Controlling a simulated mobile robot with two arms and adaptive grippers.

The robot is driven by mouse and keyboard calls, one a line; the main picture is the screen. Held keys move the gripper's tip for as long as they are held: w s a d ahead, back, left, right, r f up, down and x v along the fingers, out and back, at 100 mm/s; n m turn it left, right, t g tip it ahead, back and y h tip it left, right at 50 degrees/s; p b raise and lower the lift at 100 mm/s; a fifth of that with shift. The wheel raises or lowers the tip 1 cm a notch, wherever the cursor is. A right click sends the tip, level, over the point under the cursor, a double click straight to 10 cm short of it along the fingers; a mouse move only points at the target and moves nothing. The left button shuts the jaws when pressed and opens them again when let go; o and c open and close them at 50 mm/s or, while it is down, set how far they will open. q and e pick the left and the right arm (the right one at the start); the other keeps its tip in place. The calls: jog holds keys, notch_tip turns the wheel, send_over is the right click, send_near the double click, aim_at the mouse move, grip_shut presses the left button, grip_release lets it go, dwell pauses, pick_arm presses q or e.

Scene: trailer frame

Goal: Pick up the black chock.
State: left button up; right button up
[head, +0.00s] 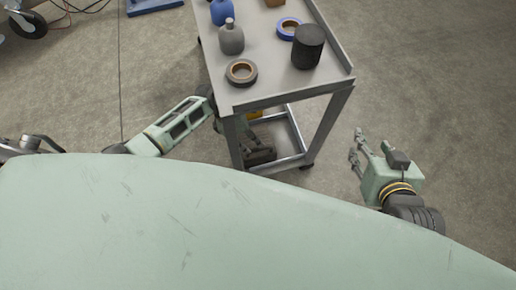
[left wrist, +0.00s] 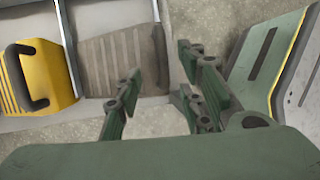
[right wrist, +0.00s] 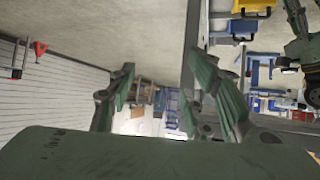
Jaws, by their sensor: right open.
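The black chock (head: 262,156) lies on the cart's lower shelf, partly hidden in the head view. In the left wrist view, it is a dark, ribbed wedge (left wrist: 112,62) with a dark handle on its right side. My left gripper (left wrist: 157,82) is open; in that view the handle shows between its fingers, and I see no grip on it. In the head view, my left gripper is by the lower shelf, largely hidden by the cart. My right gripper (head: 357,148) is open and empty, to the right of the cart.
A yellow chock (left wrist: 42,78) lies beside the black one on the shelf. The grey cart (head: 281,82) carries tape rolls, bottles and a black cylinder (head: 308,46) on top. Its legs stand close to my left arm.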

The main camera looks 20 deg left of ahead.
aim_at(269, 153)
pick_arm(q)
jog(key=b+x, duration=0.2)
jog(key=x, duration=0.1)
jog(key=shift+s+f, duration=0.15)
jog(key=shift+s, duration=0.05)
jog(key=shift+b+x, duration=0.75)
jog(key=shift+x, duration=0.4)
jog(key=shift+f, duration=0.1)
grip_shut()
pick_arm(e)
jog(key=w+a+r+t+y, duration=0.1)
jog(key=w+r+t, duration=0.1)
jog(key=r+t, duration=0.3)
jog(key=w+a+r+t+y, duration=0.2)
jog(key=r+t, duration=0.2)
jog(key=r, duration=0.8)
jog(key=shift+w+a+t, duration=0.15)
jog(key=shift+a+t, duration=0.05)
jog(key=shift+t, duration=0.2)
pick_arm(q)
jog(key=shift+w, duration=0.1)
pick_arm(e)
jog(key=shift+r, duration=0.1)
